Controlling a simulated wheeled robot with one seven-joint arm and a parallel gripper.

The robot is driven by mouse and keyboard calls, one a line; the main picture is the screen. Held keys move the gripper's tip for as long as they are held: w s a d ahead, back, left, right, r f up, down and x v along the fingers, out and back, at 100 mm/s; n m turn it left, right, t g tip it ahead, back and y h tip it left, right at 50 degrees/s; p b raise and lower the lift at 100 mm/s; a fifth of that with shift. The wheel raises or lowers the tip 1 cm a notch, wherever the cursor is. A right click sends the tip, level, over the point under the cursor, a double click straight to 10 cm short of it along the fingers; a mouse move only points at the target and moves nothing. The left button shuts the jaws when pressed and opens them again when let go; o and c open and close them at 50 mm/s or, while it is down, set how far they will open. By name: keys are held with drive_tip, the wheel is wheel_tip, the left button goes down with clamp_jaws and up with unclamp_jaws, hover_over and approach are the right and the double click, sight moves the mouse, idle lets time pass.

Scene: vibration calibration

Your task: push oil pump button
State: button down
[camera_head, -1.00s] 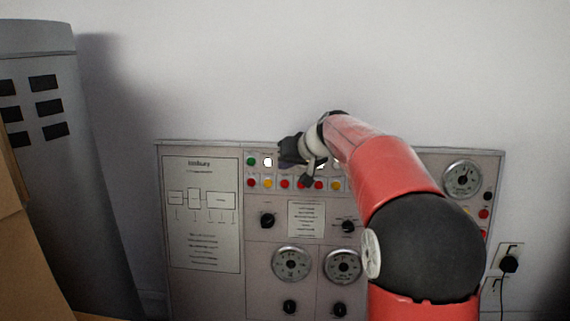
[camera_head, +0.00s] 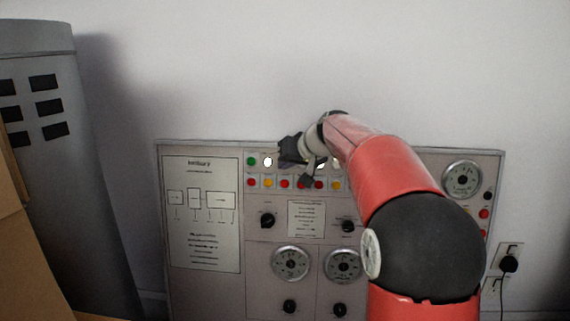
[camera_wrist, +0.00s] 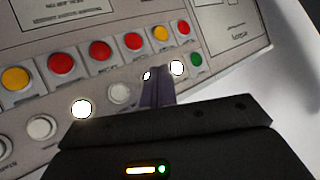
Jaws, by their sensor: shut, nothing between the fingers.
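The control panel (camera_head: 200,255) stands against the wall, with two rows of round buttons near its top. My gripper (camera_wrist: 158,76) is shut and empty, its fingertips over the white button row in the wrist view. A white button (camera_wrist: 148,76) there is partly hidden behind the fingers; I cannot tell whether they touch it. A lit white button (camera_wrist: 177,68) and a green button (camera_wrist: 196,60) lie just right of the fingers. A grey-white button (camera_wrist: 120,94) and a lit white button (camera_wrist: 82,109) lie left. Labels are too blurred to tell which button is the oil pump's.
A row of red and yellow buttons (camera_wrist: 100,51) runs alongside the white row. Gauges (camera_head: 291,263) and black knobs (camera_head: 267,220) sit lower on the panel. A grey cabinet (camera_head: 45,180) and cardboard boxes (camera_head: 25,260) stand at left. The wall above is clear.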

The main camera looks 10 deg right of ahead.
drive_tip(key=shift+w, duration=0.1)
idle(0.6)
drive_tip(key=shift+w+d, duration=0.15)
drive_tip(key=shift+w, duration=0.15)
drive_tip(key=shift+w+d+f, duration=0.1)
drive_tip(key=shift+w, duration=0.25)
idle(0.6)
drive_tip(key=shift+s, duration=0.1)
drive_tip(key=shift+s+a+b, duration=0.25)
drive_tip(key=shift+s+b, duration=0.05)
drive_tip(key=shift+s, duration=0.35)
drive_tip(key=shift+s, duration=0.1)
drive_tip(key=shift+s+a+r+b, duration=0.25)
drive_tip(key=shift+s+b, duration=0.15)
drive_tip(key=shift+s, duration=0.35)
drive_tip(key=shift+s+a+r+b, duration=0.15)
drive_tip(key=shift+s+a+b, duration=0.15)
drive_tip(key=shift+s, duration=0.45)
drive_tip(key=shift+s+a+r+b, duration=0.2)
drive_tip(key=shift+s+b, duration=0.25)
drive_tip(key=shift+s, duration=0.3)
